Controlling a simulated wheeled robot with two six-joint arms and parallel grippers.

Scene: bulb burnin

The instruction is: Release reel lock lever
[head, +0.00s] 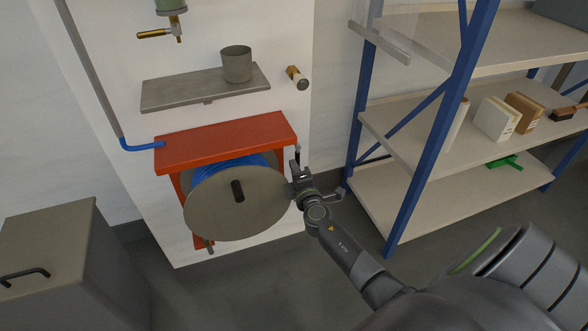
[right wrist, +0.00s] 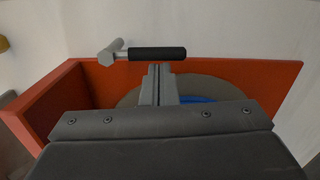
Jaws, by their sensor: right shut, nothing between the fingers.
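The hose reel has an orange-red frame (head: 222,143), a large round tan-grey disc (head: 228,208) and blue hose (head: 222,168). The reel lock lever, a black grip (right wrist: 160,54) on a grey metal pivot (right wrist: 109,53), lies horizontal in the right wrist view. In the head view the dark lever (head: 298,153) is small at the frame's right side. My right gripper (head: 296,170) is shut and empty beside the reel's right edge. In the right wrist view its fingertips (right wrist: 160,70) are just below the black grip; I cannot tell whether they touch it. My left gripper is not in view.
A grey shelf (head: 180,93) with a grey cup (head: 236,65) is above the reel. A brass-ended fitting (head: 297,78) sticks out of the wall at right. A blue-post rack (head: 424,145) stands right of my arm. A grey cabinet (head: 55,245) stands at left.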

